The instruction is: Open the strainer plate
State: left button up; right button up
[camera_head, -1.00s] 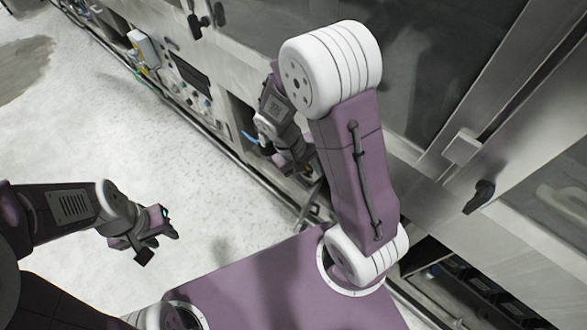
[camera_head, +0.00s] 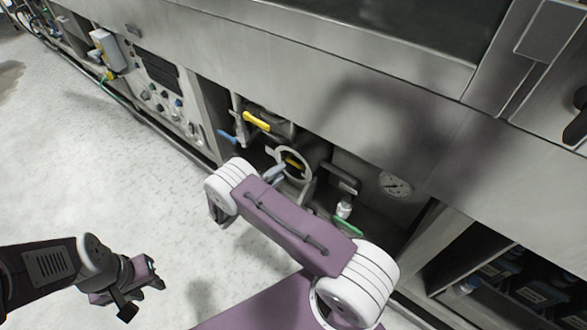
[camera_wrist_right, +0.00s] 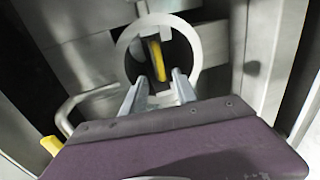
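A pale round ring (camera_head: 306,163) stands in the open bay under the machine, with a yellow handle (camera_head: 293,165) showing through it. I cannot tell for certain which part is the strainer plate. In the right wrist view the ring (camera_wrist_right: 192,42) and yellow handle (camera_wrist_right: 156,60) lie straight ahead. My right gripper (camera_wrist_right: 160,80) is open, its two metal fingers apart in front of the ring's lower part; contact is unclear. In the head view my arm partly hides this gripper. My left gripper (camera_head: 155,283) hangs over the floor, far from the bay; its opening is unclear.
Another yellow handle (camera_head: 256,121) and a blue handle (camera_head: 228,137) are left of the ring. The steel housing overhangs the bay. The floor (camera_head: 90,160) at left is clear.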

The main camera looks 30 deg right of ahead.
aim_at(294, 163)
jog(key=b+x, duration=0.3)
jog(key=x, duration=0.5)
jog(key=shift+s+f, duration=0.1)
jog(key=shift+f, duration=0.05)
jog(key=shift+d, duration=0.35)
grip_shut()
dwell(0.7)
